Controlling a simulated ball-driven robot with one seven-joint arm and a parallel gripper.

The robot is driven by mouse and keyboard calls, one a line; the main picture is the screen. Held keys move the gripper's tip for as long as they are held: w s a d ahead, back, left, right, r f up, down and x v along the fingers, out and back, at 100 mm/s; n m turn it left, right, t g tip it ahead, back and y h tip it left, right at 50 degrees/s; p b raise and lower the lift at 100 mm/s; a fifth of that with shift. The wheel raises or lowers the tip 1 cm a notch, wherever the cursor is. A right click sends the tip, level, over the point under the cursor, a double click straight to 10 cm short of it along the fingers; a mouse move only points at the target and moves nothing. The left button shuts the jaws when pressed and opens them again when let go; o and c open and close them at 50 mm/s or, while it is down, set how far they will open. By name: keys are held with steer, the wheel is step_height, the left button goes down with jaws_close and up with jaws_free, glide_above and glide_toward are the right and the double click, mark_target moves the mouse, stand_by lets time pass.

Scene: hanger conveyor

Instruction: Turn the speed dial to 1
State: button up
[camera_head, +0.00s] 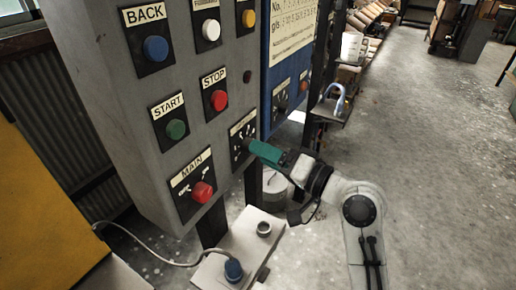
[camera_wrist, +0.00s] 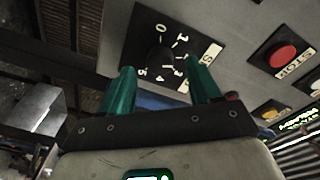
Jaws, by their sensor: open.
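The speed dial is a black knob (camera_wrist: 160,58) on a black plate with white numerals, seen in the wrist view between and beyond my fingertips. In the head view its plate (camera_head: 242,138) is at the lower right of the grey control panel. My gripper (camera_head: 258,150) has teal fingers and reaches to the dial from the right. In the wrist view my gripper (camera_wrist: 163,78) is open, with one finger on each side of the knob. I cannot tell whether the fingers touch it. The knob's pointer direction is too dark to read.
The grey panel (camera_head: 140,95) also carries a red STOP button (camera_head: 219,100), a green START button (camera_head: 176,129), a blue BACK button (camera_head: 155,49) and a red MAIN switch (camera_head: 202,192). A blue panel (camera_head: 283,60) stands to the right. Open floor lies further right.

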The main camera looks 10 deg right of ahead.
steer(key=shift+x, duration=1.25)
steer(key=shift+c, duration=0.2)
steer(key=c, duration=1)
steer(key=shift+f, duration=0.1)
steer(key=shift+b, duration=0.3)
steer(key=shift+w+d+f+n+y+b, duration=0.1)
steer(key=shift+n+y+b, duration=0.1)
steer(key=shift+n+b, duration=2.35)
steer(key=shift+w+f+n+y+b, duration=0.1)
steer(key=shift+n+y+b, duration=0.1)
steer(key=shift+n+b, duration=2.35)
steer(key=shift+r+m+b, duration=0.1)
steer(key=shift+m+b, duration=0.4)
steer(key=shift+b, duration=0.2)
